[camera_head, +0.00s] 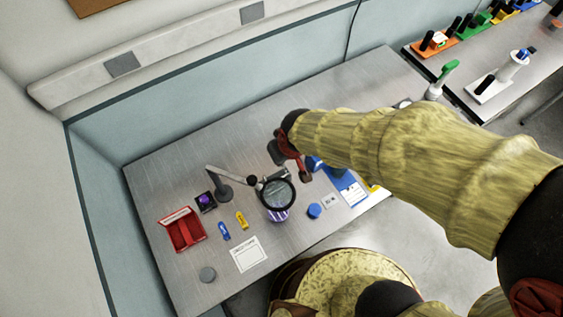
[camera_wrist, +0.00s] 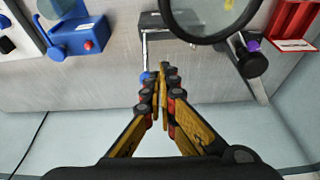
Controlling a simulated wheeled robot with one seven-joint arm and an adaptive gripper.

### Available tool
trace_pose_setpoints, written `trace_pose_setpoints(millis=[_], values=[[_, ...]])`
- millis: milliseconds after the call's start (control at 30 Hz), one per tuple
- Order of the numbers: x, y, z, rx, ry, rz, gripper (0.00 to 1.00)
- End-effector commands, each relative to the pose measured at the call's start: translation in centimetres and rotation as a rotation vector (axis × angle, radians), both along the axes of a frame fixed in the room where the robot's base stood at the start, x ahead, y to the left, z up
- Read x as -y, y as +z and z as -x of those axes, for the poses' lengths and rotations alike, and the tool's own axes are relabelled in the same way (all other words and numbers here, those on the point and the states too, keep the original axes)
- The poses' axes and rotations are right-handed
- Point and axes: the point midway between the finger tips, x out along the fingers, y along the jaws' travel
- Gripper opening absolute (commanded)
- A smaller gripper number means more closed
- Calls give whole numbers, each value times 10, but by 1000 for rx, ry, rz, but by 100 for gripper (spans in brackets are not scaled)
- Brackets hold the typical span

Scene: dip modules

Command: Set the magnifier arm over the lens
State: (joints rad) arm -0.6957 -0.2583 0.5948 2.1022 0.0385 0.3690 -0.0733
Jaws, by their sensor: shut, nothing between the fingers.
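The magnifier has a round black ring (camera_head: 291,194) on a grey jointed arm with a dark stand (camera_head: 221,191). In the wrist view the ring (camera_wrist: 214,39) shows at the top, cut off by the frame edge. In the head view a purple-edged round piece (camera_head: 278,215) shows below and partly behind the ring; I cannot tell whether it is the lens. My gripper (camera_head: 304,177) is right of the ring, above the table. In the wrist view my gripper's fingertips (camera_wrist: 158,72) are together with nothing between them, apart from the ring.
A blue stand (camera_wrist: 78,38) shows in the wrist view. The table's back left is clear.

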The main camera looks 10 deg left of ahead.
Motion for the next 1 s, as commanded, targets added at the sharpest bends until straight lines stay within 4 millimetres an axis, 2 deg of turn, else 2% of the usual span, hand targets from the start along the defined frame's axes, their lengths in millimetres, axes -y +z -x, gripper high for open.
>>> trace_pose_setpoints(millis=[300,500,667,1000], values=[[0,62,17,8,1,-7,0],[1,88,26,8,0,-6,0],[2,97,29,7,0,-5,0],[2,98,30,7,-1,-6,0]])
